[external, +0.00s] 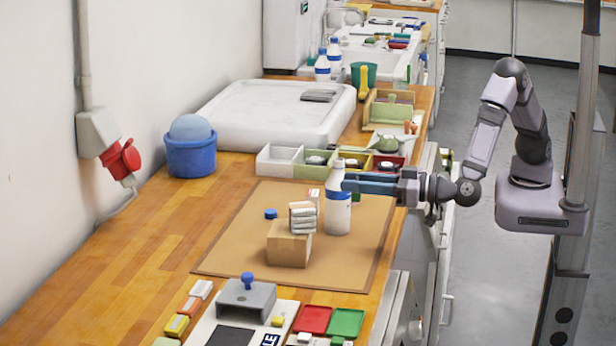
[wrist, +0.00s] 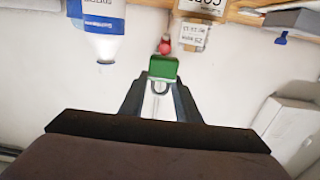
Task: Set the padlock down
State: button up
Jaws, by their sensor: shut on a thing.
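In the wrist view, my gripper (wrist: 160,84) is shut on a green padlock (wrist: 163,67). Its green body sticks out past the fingertips, and a pale part, probably its shackle, lies between the fingers. The padlock is held up off the surface.
Near the bottle, a cardboard box (external: 289,251) carries a stack of light grey items (external: 302,217). A compartment tray (external: 277,162) stands behind the mat. Red and green trays (external: 346,322) and a grey block (external: 246,299) stand at the front. The left part of the mat is clear.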

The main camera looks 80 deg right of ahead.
aim_at(357, 196)
notch_tip(357, 196, down, 3)
jog(key=b, duration=0.2)
jog(key=shift+f+b, duration=0.2)
jog(key=shift+b, duration=0.2)
jog(key=shift+c, duration=0.2)
jog(key=shift+f+p, duration=0.9)
jog(key=shift+f, duration=3.85)
jog(key=shift+f, duration=0.15)
jog(key=shift+f, duration=0.1)
jog(key=o, duration=1.1)
